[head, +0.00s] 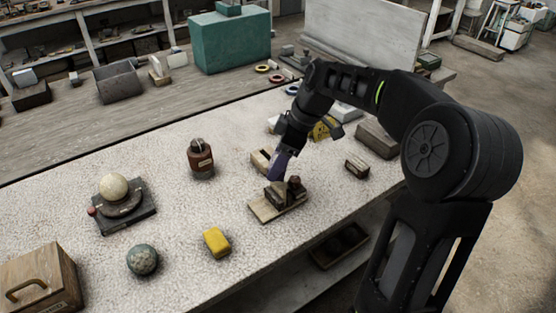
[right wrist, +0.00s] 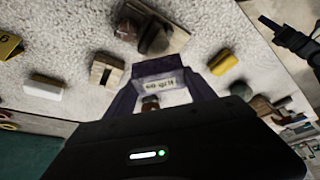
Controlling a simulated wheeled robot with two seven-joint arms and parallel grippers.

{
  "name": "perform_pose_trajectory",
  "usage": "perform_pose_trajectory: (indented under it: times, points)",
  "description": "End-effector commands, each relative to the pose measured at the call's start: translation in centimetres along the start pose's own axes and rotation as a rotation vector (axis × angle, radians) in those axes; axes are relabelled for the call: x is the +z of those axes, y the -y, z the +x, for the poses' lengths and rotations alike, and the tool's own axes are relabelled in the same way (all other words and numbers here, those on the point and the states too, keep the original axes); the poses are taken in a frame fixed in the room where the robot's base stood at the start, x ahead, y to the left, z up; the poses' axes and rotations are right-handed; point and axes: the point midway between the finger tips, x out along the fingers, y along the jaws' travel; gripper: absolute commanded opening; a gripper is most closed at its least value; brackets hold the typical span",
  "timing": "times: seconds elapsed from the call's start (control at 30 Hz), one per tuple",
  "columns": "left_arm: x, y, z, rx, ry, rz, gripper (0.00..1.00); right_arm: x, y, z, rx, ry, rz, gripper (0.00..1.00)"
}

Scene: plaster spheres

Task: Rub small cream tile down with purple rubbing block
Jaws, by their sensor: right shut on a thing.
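My right gripper (head: 284,150) is shut on the purple rubbing block (head: 280,165), which points down just behind a small wooden board (head: 263,209). In the right wrist view, purple sides frame a pale label (right wrist: 165,83) between my fingers. The board carries a dark block (head: 276,194) and a round brown knob (head: 294,183). It also shows in the right wrist view (right wrist: 176,38). I cannot make out the cream tile for certain; the block and gripper may hide part of it. My left gripper (right wrist: 275,28) shows at the right wrist view's upper right, its opening unclear.
A slotted wooden block (head: 261,160) stands close behind the board. A brown bottle (head: 200,158), yellow block (head: 217,242), stone sphere (head: 142,259) and cream sphere on a stand (head: 113,187) lie to the left. A dark wooden block (head: 357,166) sits right.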

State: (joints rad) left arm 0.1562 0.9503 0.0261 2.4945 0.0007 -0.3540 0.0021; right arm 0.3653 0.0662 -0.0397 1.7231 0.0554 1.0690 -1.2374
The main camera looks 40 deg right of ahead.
Motion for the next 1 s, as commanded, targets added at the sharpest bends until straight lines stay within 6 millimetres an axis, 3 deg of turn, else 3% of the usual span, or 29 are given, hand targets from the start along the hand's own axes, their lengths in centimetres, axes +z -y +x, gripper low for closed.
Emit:
perform_pose_trajectory:
  times: [0.17,0.5,1.0]
  points:
    - [0.0,-0.2,-0.4,0.0,0.0,0.0,0.0,-0.3,0.0,-0.6,0.001,-0.001,0.0,0.11]
    - [0.0,-1.0,-2.5,0.0,0.0,0.0,0.0,-1.6,0.0,-3.7,0.002,-0.001,0.001,0.11]
    - [0.0,-0.9,-2.4,0.0,0.0,0.0,0.0,-1.6,0.0,-3.7,0.001,-0.001,0.0,0.11]
